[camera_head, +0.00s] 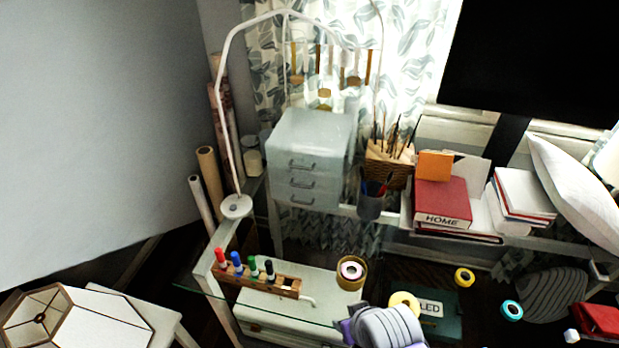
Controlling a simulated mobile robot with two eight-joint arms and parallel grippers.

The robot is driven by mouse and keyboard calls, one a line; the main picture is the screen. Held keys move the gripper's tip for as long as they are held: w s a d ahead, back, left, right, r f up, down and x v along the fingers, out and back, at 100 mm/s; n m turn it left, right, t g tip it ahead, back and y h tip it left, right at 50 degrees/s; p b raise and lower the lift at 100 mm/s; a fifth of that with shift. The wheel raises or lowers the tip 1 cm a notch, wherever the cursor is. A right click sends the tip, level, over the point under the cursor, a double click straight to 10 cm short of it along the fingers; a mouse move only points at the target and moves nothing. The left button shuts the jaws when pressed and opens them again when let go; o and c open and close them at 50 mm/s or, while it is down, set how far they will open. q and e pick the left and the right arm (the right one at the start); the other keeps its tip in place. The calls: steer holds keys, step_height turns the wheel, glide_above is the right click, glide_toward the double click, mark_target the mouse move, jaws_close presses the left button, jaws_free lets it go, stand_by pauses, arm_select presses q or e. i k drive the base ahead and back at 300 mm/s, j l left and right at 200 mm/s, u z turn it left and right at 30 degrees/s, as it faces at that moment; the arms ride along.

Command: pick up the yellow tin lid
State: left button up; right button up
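I cannot make out a thing that is clearly a yellow tin lid. A round pale yellow thing (405,303) lies at the bottom, right of centre, partly behind a grey ribbed object. A small yellow ring (464,277) with a dark middle lies farther right. A brownish-gold round container (351,283) stands left of them, with a pink-white roll (351,270) at its top. Neither of my grippers shows in the head view.
The grey ribbed object (385,329) is at the bottom edge. A pale drawer unit (310,150), red book (442,200) and white pillow (575,190) stand behind. A teal ring (512,310) lies at right.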

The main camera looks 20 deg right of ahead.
mark_target(398, 298)
steer(key=z, duration=1.75)
